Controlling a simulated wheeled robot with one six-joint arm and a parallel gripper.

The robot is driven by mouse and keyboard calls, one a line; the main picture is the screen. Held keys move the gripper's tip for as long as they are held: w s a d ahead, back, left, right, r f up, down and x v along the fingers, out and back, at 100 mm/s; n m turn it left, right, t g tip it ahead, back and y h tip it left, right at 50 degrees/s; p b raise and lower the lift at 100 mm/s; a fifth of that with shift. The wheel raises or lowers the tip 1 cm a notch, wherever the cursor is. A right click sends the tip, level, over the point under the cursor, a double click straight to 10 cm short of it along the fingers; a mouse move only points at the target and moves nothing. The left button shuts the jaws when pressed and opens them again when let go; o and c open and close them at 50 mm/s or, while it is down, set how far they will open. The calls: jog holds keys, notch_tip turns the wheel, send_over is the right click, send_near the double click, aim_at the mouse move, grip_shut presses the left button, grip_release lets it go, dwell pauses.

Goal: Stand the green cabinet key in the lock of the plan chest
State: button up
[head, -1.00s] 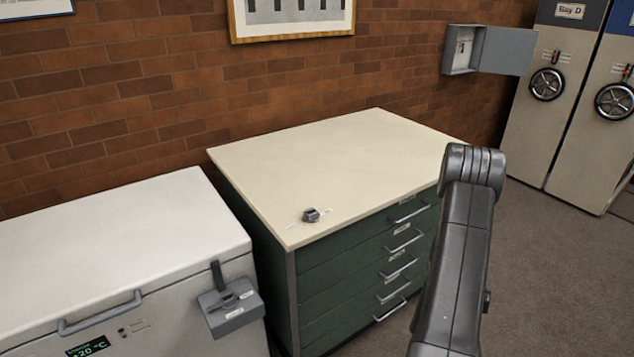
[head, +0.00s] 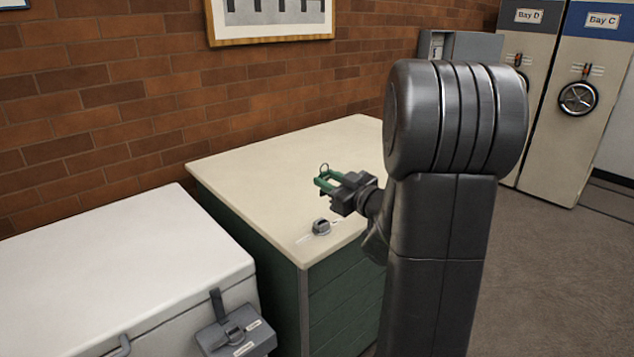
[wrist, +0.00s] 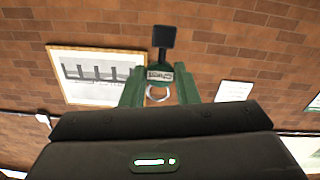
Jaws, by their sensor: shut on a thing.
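The plan chest (head: 268,160) is green with a cream top. Its lock (head: 321,228) is a small grey fitting on that top, near the front left corner, with pale marks beside it. My gripper (head: 331,181) is above the chest top, up and slightly right of the lock in the head view, and apart from it. In the wrist view its green fingers (wrist: 160,72) are shut on the cabinet key (wrist: 163,37), which shows a dark square end, a small labelled part and a ring. In the head view the key is small and partly hidden by the fingers.
A white chest freezer (head: 110,255) with a grey holder (head: 235,335) on its front stands left of the plan chest. A brick wall with a framed picture (head: 270,18) is behind. Shelving bays (head: 580,50) and an open grey wall box (head: 465,46) are at the right.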

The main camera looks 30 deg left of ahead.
jog(key=shift+s+a+f+b, duration=0.1)
jog(key=shift+s+f+b, duration=0.05)
jog(key=shift+f+b, duration=1.85)
jog(key=shift+s+a+f+b, duration=0.1)
jog(key=shift+f+b, duration=1.35)
jog(key=shift+f, duration=1.25)
jog(key=shift+c, duration=0.5)
jog(key=shift+b, duration=0.3)
jog(key=o, duration=1.1)
jog(key=v, duration=1.3)
jog(key=shift+d, duration=0.35)
